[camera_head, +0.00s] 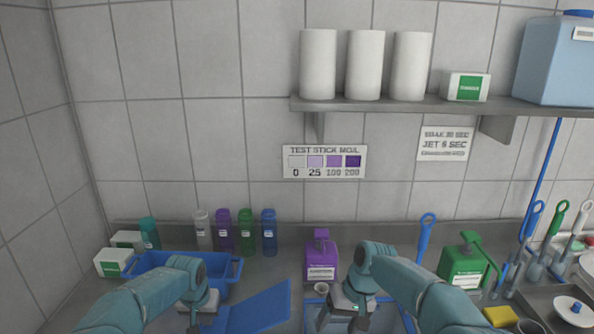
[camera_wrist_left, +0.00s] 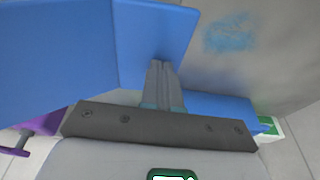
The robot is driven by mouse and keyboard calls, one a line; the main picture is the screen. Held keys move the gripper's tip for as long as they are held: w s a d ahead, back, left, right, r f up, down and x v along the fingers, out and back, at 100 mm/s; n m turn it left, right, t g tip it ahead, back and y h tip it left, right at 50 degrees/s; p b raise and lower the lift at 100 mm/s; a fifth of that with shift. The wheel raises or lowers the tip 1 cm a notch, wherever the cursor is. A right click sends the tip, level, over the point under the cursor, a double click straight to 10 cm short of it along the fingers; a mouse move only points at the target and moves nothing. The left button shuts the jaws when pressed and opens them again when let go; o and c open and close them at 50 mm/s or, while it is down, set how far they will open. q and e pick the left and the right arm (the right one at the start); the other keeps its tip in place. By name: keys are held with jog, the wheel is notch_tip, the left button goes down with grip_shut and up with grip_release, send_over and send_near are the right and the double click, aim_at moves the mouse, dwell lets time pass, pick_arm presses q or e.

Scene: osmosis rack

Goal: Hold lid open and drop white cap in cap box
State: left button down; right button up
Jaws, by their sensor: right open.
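A blue panel (camera_head: 258,308), which looks like a lid, slopes up at the front left of the counter. It fills the upper left of the left wrist view (camera_wrist_left: 155,30). My left gripper (camera_head: 193,322) is beside it; its fingers (camera_wrist_left: 162,82) look together at the panel's edge, and whether the panel is between them is unclear. My right gripper (camera_head: 346,324) is open over a blue-rimmed tray (camera_head: 309,312). A small round whitish piece (camera_head: 321,288), perhaps the white cap, sits left of the right gripper. No label shows which container is the cap box.
A blue bin (camera_head: 228,277) stands behind my left gripper. Several coloured bottles (camera_head: 246,232) line the wall. A purple pump bottle (camera_head: 321,256) stands behind the tray, and a green one (camera_head: 464,264) to the right. Brushes and a sink edge crowd the right.

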pick_arm(q)
jog(key=w+v, duration=0.2)
jog(key=v, duration=0.6)
jog(key=shift+a+r, duration=0.4)
jog(key=shift+a, duration=0.05)
dwell(0.8)
dwell(0.4)
